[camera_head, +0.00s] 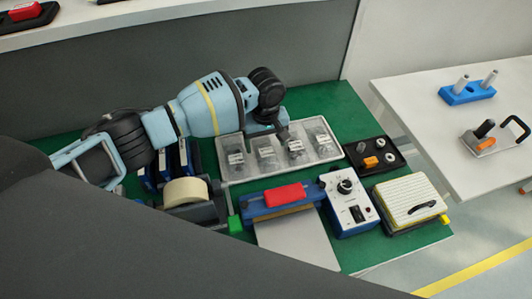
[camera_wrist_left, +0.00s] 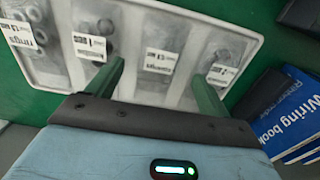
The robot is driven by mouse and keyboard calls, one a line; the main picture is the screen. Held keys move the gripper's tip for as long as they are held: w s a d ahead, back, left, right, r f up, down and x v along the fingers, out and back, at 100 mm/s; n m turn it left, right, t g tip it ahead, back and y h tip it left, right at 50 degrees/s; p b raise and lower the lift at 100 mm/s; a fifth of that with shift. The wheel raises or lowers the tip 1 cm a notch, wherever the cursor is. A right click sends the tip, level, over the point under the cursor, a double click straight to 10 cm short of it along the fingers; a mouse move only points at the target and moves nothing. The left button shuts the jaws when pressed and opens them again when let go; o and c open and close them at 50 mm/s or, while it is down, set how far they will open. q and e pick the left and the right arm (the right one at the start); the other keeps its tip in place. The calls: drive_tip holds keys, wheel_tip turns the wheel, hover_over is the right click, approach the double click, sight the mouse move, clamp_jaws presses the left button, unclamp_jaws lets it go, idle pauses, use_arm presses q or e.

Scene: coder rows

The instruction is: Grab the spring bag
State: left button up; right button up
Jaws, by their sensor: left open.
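In the head view that end is the right bag (camera_head: 321,138). My left gripper (camera_head: 268,136) is open and empty above the tray. In the left wrist view its green fingers (camera_wrist_left: 158,72) stand either side of a middle bag (camera_wrist_left: 157,80), apart from it as far as I can tell.
Tape dispenser (camera_head: 187,191), red-topped blue device (camera_head: 287,194), white control box (camera_head: 349,205) and yellow notepad (camera_head: 410,199) stand in front of the tray. A black parts tray (camera_head: 373,155) is at its right. Blue books (camera_wrist_left: 290,118) stand beside it. A grey wall rises behind.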

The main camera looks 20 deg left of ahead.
sight(266, 151)
use_arm(q)
wheel_tip(266, 151, down, 4)
drive_tip(key=shift+r, duration=0.1)
drive_tip(key=c, duration=1.1)
